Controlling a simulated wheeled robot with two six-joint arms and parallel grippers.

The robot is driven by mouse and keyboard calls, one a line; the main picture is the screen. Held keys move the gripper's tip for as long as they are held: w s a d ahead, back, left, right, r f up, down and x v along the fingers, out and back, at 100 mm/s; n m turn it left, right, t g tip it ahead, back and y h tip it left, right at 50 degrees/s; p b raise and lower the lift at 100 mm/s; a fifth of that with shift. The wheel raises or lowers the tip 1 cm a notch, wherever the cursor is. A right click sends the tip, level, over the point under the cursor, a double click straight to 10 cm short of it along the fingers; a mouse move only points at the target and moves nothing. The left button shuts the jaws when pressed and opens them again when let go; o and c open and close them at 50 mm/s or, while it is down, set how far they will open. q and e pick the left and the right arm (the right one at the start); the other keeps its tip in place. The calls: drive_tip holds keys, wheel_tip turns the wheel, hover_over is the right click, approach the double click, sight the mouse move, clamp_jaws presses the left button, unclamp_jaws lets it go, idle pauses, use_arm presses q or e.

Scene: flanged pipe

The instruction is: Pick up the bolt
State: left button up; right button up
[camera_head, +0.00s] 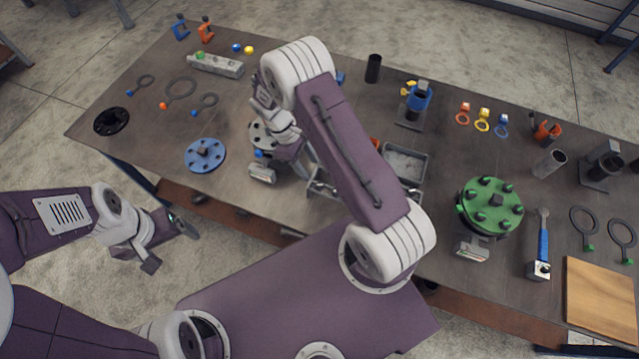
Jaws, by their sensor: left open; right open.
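No single loose bolt can be clearly made out. Small grey metal pieces lie in a metal tray (426,166) at the table's middle, too small to name. A second tray (318,190), left of it, is partly hidden by my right arm. My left gripper (168,243) is open and empty, off the table's front edge at the left.
A blue flange (205,155) lies left of my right gripper. A blue-collared pipe stand (418,105) and a dark cylinder (373,68) stand behind. The left middle of the tabletop (150,135) is fairly clear.

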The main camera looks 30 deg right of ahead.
sight(319, 185)
drive_tip(key=p+x, duration=0.4)
drive_tip(key=x, duration=0.4)
drive_tip(key=shift+s, duration=0.1)
drive_tip(key=shift+f, duration=0.45)
clamp_jaws()
